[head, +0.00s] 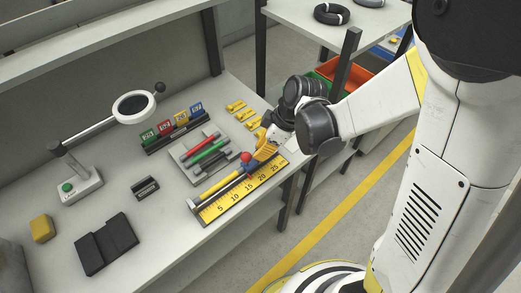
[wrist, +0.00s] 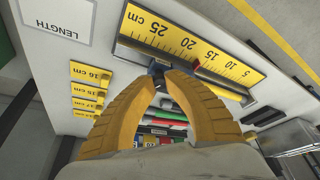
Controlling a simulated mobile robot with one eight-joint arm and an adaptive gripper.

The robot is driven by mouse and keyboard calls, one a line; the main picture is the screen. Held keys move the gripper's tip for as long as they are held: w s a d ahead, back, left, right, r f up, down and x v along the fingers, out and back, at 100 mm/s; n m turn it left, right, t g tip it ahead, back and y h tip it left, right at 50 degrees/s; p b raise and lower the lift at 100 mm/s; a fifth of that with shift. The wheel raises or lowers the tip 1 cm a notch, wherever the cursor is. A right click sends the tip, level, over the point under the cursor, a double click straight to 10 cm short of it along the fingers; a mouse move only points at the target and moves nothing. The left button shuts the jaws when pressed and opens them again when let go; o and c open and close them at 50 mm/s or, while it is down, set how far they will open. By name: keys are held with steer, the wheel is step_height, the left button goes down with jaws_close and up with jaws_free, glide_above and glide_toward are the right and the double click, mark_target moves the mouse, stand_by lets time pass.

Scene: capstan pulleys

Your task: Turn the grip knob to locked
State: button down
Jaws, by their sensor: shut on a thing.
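The measuring fixture has a yellow centimetre scale (head: 236,199) with a rail along it, on the bench's front edge. My gripper (head: 257,157) is over the rail near the fixture's right end. In the wrist view my gripper's yellow fingers (wrist: 172,76) have their tips close together at a small dark blue part (wrist: 157,69), which seems to be the grip knob. The tips hide most of it, and its turn position cannot be read. A red part (wrist: 196,65) shows beside the tips, and a red ball (head: 246,157) shows in the head view. A yellow rod (head: 221,184) lies along the rail.
A grey tray (head: 190,165) with red, green and dark rods lies behind the fixture. Yellow length tags (head: 247,113) lie at the back right. A magnifier (head: 134,106), a green-button box (head: 78,188) and a black case (head: 106,243) stand left.

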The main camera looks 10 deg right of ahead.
steer(key=c, duration=1.3)
jaws_free()
steer(key=shift+o, duration=0.2)
steer(key=v, duration=1.2)
steer(key=shift+a, duration=0.15)
